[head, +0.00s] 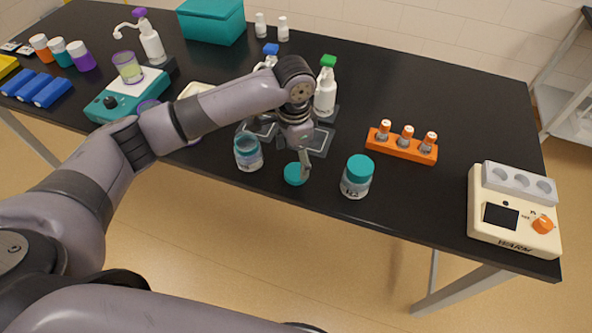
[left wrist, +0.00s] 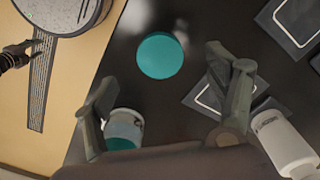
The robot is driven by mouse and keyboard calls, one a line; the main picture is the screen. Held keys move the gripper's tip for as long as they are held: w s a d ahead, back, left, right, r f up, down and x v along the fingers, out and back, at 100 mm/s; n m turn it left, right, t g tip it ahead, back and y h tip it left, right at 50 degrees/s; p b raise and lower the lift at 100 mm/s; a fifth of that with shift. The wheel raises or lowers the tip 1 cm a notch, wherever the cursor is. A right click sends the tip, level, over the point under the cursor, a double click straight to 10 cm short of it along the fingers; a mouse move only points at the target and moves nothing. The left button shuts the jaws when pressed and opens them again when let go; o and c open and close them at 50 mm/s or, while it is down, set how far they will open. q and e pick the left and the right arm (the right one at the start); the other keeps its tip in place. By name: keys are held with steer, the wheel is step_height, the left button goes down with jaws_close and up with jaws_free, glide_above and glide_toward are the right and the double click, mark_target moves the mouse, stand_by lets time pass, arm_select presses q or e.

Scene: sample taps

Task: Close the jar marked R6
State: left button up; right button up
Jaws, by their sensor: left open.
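An open jar (head: 248,153) with a pale label and no lid on it stands near the table's front edge. Its marking is too small to read. A loose teal lid (head: 295,174) lies on the black table to its right, and shows in the left wrist view (left wrist: 160,55). A second jar (head: 357,178) with a teal lid on stands further right; its marking is unclear. It shows low in the left wrist view (left wrist: 123,122). My left gripper (head: 305,164) is open above the loose lid, its fingers spread apart with nothing between them.
A green-topped spray bottle (head: 325,92) and dark mats (head: 318,142) are behind the lid. An orange rack (head: 402,146) with small vials and a cream device (head: 512,212) are to the right. The teal device (head: 125,96) is left. The front edge is close to the lid.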

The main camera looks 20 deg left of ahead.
mark_target(296, 172)
arm_select(q)
steer(key=shift+d+f+p, duration=0.15)
steer(key=shift+f+p, duration=0.6)
steer(key=shift+f, duration=1.85)
steer(key=c, duration=0.8)
